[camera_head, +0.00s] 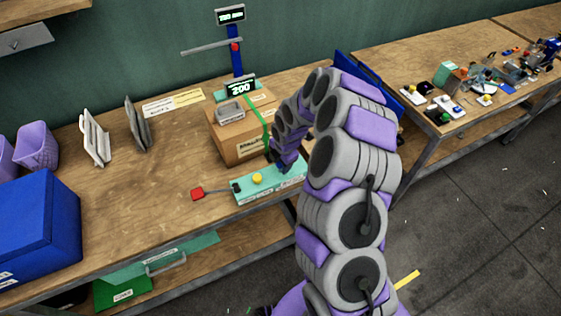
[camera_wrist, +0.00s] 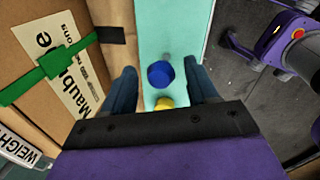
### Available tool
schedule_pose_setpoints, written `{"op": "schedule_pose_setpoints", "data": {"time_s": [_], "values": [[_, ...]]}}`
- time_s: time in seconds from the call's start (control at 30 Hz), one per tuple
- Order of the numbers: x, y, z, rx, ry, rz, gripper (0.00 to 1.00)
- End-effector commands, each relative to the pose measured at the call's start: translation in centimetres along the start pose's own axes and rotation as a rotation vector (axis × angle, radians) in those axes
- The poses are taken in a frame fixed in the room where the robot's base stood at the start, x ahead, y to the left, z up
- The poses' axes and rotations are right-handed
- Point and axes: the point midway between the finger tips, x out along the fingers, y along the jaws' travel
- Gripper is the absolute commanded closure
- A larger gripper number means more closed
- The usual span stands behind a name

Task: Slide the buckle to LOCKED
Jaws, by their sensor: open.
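A teal panel (camera_head: 245,196) lies at the table's front edge, with a yellow knob (camera_head: 257,179) on it. In the wrist view the teal panel (camera_wrist: 184,28) carries a round blue knob (camera_wrist: 160,74) and the yellow knob (camera_wrist: 165,103). My gripper (camera_wrist: 160,69) is open over the panel, one finger on each side of the blue knob; contact cannot be told. A cardboard box (camera_head: 237,149) behind the panel has a green strap (camera_head: 256,123). On the strap in the wrist view is a darker green buckle-like piece (camera_wrist: 52,63), left of my gripper. No LOCKED mark is readable.
A red-ended lever (camera_head: 198,194) sticks out left of the panel. A scale display (camera_head: 240,87) stands behind the box. A blue bin (camera_head: 40,232) and metal racks (camera_head: 95,140) stand at left. Another table (camera_head: 440,60) is at right across a floor gap.

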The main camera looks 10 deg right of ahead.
Motion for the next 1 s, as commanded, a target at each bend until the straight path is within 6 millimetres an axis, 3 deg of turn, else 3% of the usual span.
{"op": "schedule_pose_setpoints", "data": {"time_s": [0.07,0.63,1.0], "values": [[0.0,0.0,0.0,0.0,0.0,0.0,0.46],[0.0,0.02,0.01,0.0,0.0,0.0,1.0],[-0.12,0.0,0.42,0.001,0.0,0.001,1.0]]}}
